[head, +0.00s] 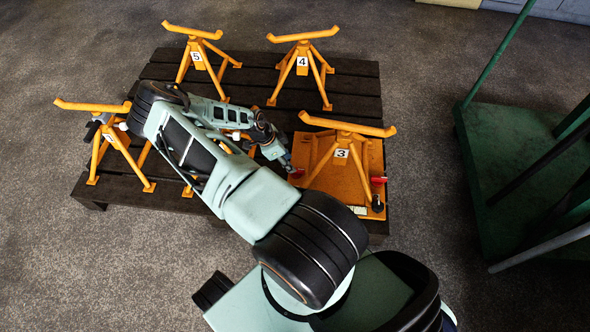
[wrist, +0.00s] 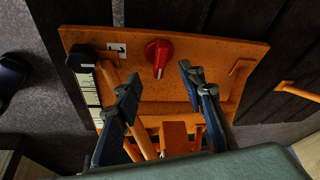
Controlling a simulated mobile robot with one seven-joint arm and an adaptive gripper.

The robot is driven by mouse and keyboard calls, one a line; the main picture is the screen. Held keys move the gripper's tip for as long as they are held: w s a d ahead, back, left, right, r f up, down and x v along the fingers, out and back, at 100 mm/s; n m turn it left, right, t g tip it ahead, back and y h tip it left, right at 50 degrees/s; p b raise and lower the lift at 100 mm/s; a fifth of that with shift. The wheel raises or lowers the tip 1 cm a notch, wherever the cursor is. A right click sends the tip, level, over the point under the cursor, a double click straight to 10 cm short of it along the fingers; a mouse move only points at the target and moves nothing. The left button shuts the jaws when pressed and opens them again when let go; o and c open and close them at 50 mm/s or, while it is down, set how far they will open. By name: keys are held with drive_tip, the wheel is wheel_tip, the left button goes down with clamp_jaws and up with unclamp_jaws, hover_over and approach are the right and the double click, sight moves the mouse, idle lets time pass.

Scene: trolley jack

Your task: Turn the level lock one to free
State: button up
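In the wrist view, a red knob (wrist: 158,56) with a raised grip bar sits on an orange panel (wrist: 215,50), beside a small white label (wrist: 117,49) with a dark mark. My gripper (wrist: 161,80) is open and empty. Its two dark fingers are spread on either side of the knob's line, and the knob shows beyond the tips, apart from them. In the head view, my gripper (head: 287,164) is low over the left side of the orange plate (head: 351,190), close to a red part (head: 297,173). Another red part (head: 378,180) shows at the plate's right edge.
An orange stand marked 3 (head: 341,153) rises over the plate. Stands marked 4 (head: 302,61) and 5 (head: 196,56) stand at the back of the dark pallet (head: 250,77); another (head: 117,138) is at left. A green trolley (head: 500,150) is at right.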

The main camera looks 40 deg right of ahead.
drive_tip(key=b+x, duration=0.1)
drive_tip(key=x, duration=0.5)
drive_tip(key=shift+d+b, duration=0.1)
drive_tip(key=shift+b, duration=0.2)
drive_tip(key=shift+c, duration=0.3)
